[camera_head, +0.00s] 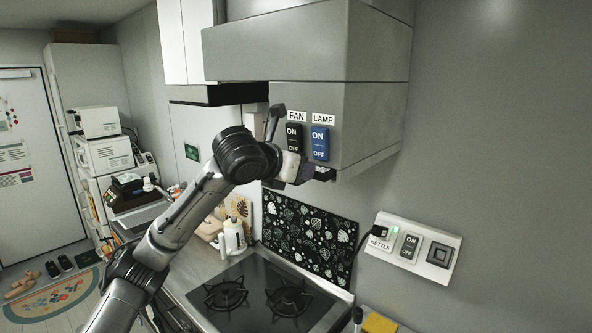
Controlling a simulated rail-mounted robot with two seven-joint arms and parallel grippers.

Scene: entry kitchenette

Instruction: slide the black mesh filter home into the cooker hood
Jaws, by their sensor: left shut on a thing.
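The grey cooker hood (365,105) hangs on the wall at upper centre, with a wide upper box and a narrower lower box. My left gripper (308,173) is at the lower edge of the lower box, below the FAN and LAMP switches. It is shut on a small dark part at that edge, which I take to be the black mesh filter. The filter's mesh face is hidden, so I cannot tell how far it sits inside the hood. My right gripper is not in view.
The FAN switch (294,138) and LAMP switch (320,142) are close above my left gripper. Below are a black two-burner hob (258,305) and a patterned splash panel (311,232). A KETTLE socket plate (438,256) is on the right wall. A white bottle (234,236) stands behind my arm.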

